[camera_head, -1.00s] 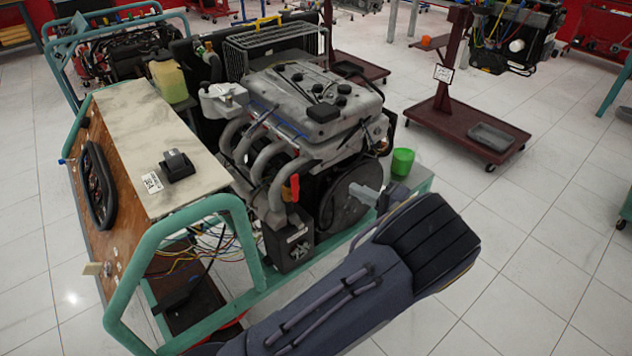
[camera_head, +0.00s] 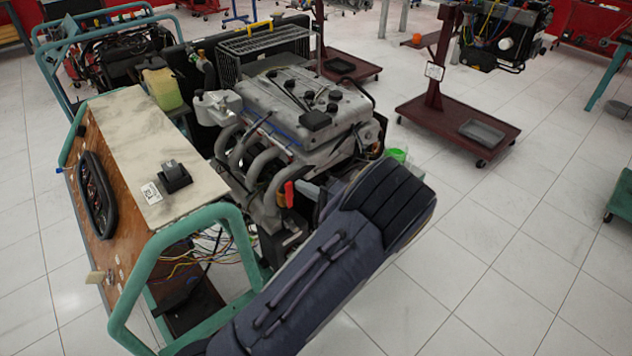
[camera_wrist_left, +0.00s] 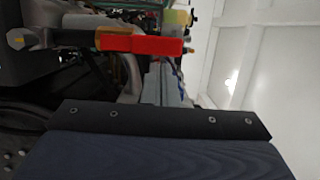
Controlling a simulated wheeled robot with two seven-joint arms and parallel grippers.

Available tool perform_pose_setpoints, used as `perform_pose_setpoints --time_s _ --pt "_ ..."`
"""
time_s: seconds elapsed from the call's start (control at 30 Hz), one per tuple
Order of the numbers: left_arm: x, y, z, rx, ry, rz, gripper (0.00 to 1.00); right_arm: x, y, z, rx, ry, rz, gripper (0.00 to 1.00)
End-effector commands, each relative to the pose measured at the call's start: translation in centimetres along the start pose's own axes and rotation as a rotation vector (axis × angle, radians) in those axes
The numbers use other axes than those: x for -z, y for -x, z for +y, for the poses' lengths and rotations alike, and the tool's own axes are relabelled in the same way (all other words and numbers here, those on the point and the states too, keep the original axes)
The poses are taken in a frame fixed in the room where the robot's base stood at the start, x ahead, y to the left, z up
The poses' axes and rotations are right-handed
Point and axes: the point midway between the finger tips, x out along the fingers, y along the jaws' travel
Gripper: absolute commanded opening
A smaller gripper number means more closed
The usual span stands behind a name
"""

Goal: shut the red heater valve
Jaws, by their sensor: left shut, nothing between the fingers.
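The red heater valve handle (camera_head: 289,194) stands roughly upright at the near side of the engine (camera_head: 295,110), beside the curved grey pipes. In the left wrist view the red handle (camera_wrist_left: 140,45) lies across the upper middle, with an orange part at its left end and a metal fitting left of that. My left gripper (camera_head: 307,192) is shut and empty, just right of the handle in the head view. My left forearm hides part of the engine's front. My right gripper is not in view.
A green tubular frame (camera_head: 195,213) surrounds the engine stand at the near left.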

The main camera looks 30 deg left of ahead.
Motion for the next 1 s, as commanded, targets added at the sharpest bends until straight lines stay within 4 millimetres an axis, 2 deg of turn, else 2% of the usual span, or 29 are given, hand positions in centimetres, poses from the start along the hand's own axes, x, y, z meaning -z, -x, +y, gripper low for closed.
perform_pose_setpoints --time_s 0.37,1.0 --pt "-0.2 0.0 0.1 -0.001 0.001 0.0 0.0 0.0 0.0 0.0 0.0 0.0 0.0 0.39" --pt "-0.7 -0.1 -0.1 -0.026 0.098 0.0 0.0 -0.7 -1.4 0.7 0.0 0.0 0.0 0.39"
